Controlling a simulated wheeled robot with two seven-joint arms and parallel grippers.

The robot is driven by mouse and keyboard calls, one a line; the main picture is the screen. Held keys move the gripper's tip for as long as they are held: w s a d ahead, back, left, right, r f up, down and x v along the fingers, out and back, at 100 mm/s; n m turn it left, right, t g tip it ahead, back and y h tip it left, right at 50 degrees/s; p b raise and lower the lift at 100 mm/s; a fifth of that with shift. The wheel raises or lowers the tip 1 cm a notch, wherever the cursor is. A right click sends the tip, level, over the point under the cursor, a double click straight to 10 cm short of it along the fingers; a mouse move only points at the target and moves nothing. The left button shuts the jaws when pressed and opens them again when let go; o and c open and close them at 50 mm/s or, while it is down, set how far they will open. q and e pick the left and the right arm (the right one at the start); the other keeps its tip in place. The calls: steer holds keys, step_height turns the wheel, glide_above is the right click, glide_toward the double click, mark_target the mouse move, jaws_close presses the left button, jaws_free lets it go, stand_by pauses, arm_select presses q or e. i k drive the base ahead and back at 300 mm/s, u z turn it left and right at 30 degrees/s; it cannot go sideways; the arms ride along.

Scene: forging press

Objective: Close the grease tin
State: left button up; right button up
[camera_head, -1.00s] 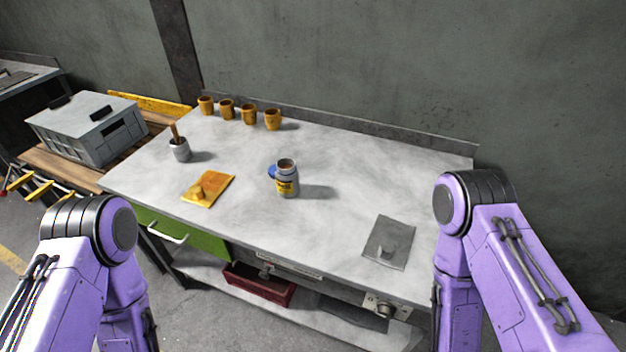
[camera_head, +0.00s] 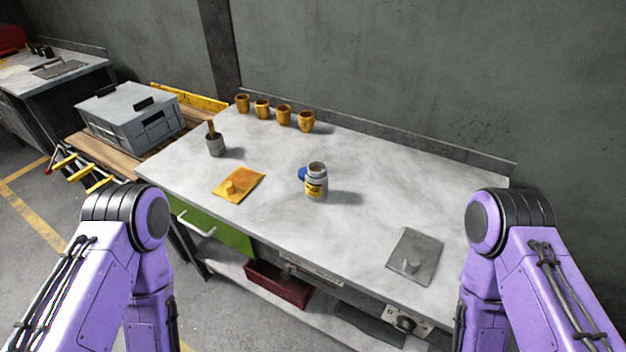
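The grease tin (camera_head: 316,182) is a small grey can with a yellow label. It stands upright and open near the middle of the grey workbench (camera_head: 350,240), with brownish contents showing at its top. A blue lid (camera_head: 304,174) shows at the tin's left side, partly hidden behind it; I cannot tell whether it is hinged to the tin. My two purple arms show at the lower left and lower right, in front of the bench. Both grippers are out of the frame.
An orange plate (camera_head: 250,184) and a grey plate (camera_head: 428,262), each with a knob, lie on the bench. A grey pot with a handle (camera_head: 215,146) stands at left. Several orange cups (camera_head: 284,116) line the back. A grey crate (camera_head: 130,122) sits beyond the left end. The bench around the tin is clear.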

mark_target(316, 175)
steer(key=z, duration=3.35)
steer(key=k, duration=2.3)
steer(key=u, duration=1.35)
